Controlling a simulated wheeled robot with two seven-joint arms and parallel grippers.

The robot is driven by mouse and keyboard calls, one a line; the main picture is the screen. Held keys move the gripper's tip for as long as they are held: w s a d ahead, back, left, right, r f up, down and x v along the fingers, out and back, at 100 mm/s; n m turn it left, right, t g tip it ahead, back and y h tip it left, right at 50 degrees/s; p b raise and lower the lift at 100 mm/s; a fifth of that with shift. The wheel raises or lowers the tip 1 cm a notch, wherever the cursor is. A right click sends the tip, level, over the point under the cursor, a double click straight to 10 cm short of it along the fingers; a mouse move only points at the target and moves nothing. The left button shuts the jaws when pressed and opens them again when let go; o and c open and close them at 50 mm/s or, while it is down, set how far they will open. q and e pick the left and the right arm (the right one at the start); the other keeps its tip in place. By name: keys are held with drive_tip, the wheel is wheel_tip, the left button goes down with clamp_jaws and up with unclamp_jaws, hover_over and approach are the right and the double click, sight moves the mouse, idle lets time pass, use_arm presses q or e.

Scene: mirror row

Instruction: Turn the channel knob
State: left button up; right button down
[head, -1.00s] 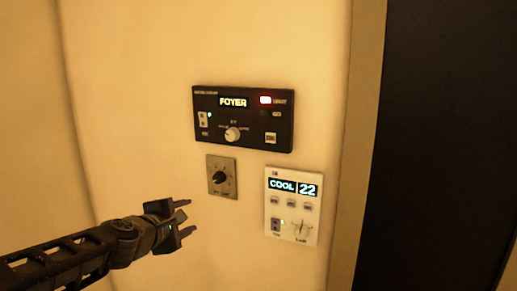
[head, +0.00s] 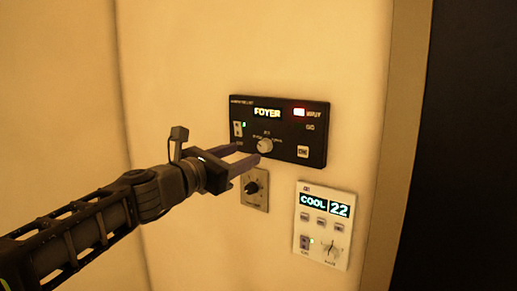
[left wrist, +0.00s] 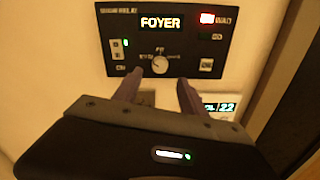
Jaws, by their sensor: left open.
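The black wall panel (head: 285,111) reads FOYER and has a lit red indicator at its upper right. Its white knob (head: 265,145) sits low in the middle; I take this as the channel knob, though its label is too blurred to read. In the left wrist view the knob (left wrist: 160,64) is beyond the fingertips, between them and a little above. My left gripper (head: 248,155) is open and empty, its fingers pointing at the panel's lower edge, just left of the knob. I cannot tell whether a fingertip touches the panel. My right gripper is not in view.
Below the black panel is a small plate with a black knob (head: 251,188), close under my left fingers. A white thermostat (head: 322,226) reading COOL 22 is lower right. A door frame (head: 398,150) and dark opening (head: 470,150) lie to the right. The wall at left is bare.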

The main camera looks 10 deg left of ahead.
sight(262, 146)
use_arm(q)
drive_tip(key=p+x, duration=0.1)
drive_tip(key=x, duration=0.6)
drive_tip(key=shift+w, duration=0.15)
clamp_jaws()
idle(0.3)
